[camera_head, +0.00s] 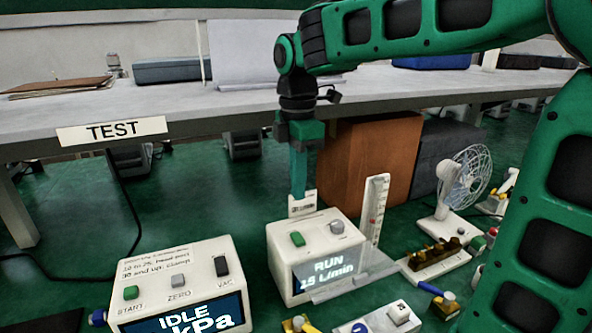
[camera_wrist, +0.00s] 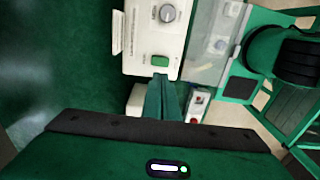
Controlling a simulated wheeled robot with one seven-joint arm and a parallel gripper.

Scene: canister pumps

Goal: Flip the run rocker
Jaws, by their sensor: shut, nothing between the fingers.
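A white pump box (camera_head: 283,272) stands in the middle of the head view, and its display (camera_head: 326,273) reads "RUN 15 L/min". A green rocker (camera_head: 297,239) sits on its top, left of a grey knob (camera_head: 336,227). I take this green control for the run rocker, but its lettering is not legible. My gripper (camera_head: 299,194) points down above the box, its fingers together and empty. In the wrist view the fingertips (camera_wrist: 161,77) show just below the green rocker (camera_wrist: 160,61); the height gap is hard to judge. The knob (camera_wrist: 167,13) shows above it.
A second white box (camera_head: 188,268) at the left has START, ZERO and VAC controls and reads "IDLE kPa". A small white plate (camera_head: 302,204) stands at the pump's back edge. An upright gauge (camera_head: 374,210) stands right of the pump.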

